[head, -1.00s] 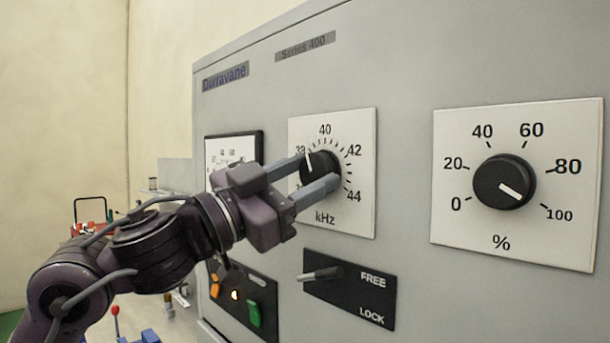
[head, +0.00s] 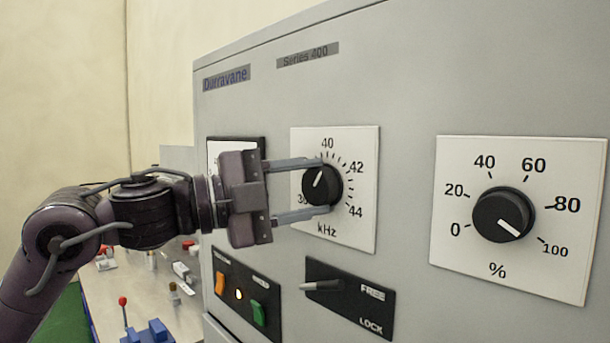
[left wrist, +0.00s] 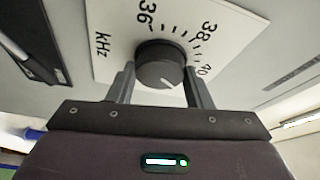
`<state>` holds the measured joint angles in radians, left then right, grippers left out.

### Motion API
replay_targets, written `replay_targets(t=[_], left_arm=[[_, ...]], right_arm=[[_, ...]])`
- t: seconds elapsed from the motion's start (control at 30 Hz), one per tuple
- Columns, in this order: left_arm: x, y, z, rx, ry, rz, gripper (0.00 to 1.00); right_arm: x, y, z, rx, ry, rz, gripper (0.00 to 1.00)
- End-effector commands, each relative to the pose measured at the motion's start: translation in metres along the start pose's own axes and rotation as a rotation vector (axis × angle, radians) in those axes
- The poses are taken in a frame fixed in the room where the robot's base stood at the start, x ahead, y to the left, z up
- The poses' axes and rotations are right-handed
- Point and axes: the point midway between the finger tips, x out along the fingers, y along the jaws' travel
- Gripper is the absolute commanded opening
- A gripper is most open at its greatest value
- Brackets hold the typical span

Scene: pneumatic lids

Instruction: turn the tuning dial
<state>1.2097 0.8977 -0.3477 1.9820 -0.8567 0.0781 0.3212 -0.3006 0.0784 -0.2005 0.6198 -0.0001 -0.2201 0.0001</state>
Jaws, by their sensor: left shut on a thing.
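The tuning dial (head: 327,185) is a round black knob with a white pointer line, on a white kHz plate (head: 363,147) on the grey panel. Its pointer slants up, close to the 40 mark. My left gripper (head: 322,187) is shut on the dial, one finger above and one below it in the head view. In the left wrist view the dial (left wrist: 160,68) sits between the two fingers (left wrist: 160,85), one on each side. The gripper body hides part of the plate's low numbers. My right gripper is not in view.
A black FREE/LOCK plate (head: 350,311) with a lever (head: 320,286) lies just below the dial. A percent dial (head: 503,215) is to the right. Orange (head: 220,283) and green (head: 259,313) switches sit lower left. A meter is partly hidden behind my gripper.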

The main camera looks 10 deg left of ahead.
Motion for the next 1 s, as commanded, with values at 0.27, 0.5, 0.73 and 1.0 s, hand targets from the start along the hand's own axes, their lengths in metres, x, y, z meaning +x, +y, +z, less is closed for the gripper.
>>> replay_targets(t=[0.27,0.5,0.73,1.0], left_arm=[[0.0,-0.003,-0.001,0.172,0.0,0.074,0.23],[0.0,-0.002,-0.001,0.255,0.0,0.108,0.23],[0.0,0.0,0.0,0.282,0.0,0.12,0.23],[0.0,0.0,0.0,0.283,0.0,0.121,0.23]], right_arm=[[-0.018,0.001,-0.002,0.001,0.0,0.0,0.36],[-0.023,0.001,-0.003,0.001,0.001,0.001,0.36],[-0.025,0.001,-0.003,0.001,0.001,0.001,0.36],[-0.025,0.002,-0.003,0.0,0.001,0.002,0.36]])
